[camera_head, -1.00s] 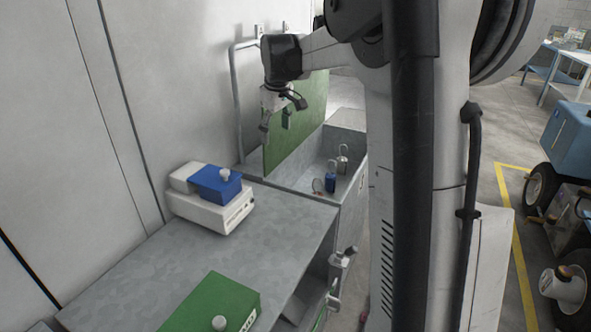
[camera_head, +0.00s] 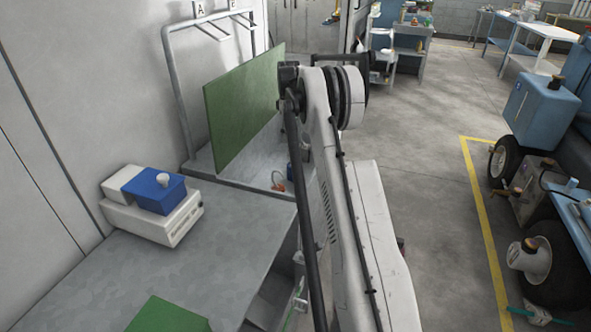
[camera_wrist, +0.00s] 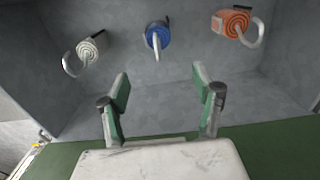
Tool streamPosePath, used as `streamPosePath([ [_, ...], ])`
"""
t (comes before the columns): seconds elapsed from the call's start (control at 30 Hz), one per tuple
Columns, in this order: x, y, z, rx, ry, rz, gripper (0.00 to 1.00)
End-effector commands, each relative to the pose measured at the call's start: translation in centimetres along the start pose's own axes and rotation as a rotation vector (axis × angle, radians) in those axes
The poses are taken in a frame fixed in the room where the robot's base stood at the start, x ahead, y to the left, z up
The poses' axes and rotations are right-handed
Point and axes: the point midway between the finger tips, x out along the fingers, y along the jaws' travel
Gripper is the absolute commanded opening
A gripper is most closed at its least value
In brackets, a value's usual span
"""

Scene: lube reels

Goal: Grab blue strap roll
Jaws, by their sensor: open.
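In the wrist view, the blue strap roll (camera_wrist: 158,36) is at the top centre, in a grey metal bin, with a pale hook or handle in front of it. A white roll (camera_wrist: 92,45) is to its left and an orange roll (camera_wrist: 233,22) to its right, each with a similar curved handle. My gripper (camera_wrist: 160,80) is open and empty, its green-padded fingers apart, pointing toward the blue roll but short of it.
A green panel (camera_head: 245,108) stands upright along the bin (camera_head: 228,175). A grey bench (camera_head: 120,275) in front holds a white device with a blue block (camera_head: 158,190) and a green box (camera_head: 167,316). The floor to the right is open up to a yellow line (camera_head: 487,230).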

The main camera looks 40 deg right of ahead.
Motion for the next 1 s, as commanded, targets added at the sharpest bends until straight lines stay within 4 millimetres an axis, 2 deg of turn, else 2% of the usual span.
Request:
streamPosePath([
  [0.23,2.4,0.7,0.5,-0.008,-0.004,-0.008,0.63],
  [0.5,7.3,0.5,0.5,-0.007,-0.004,-0.007,0.63],
  [0.6,8.5,0.5,0.5,-0.007,-0.004,-0.007,0.63],
  [0.87,9.8,0.5,0.6,-0.007,-0.004,-0.007,0.63],
  [1.0,11.1,0.2,0.8,-0.007,-0.004,-0.007,0.63],
])
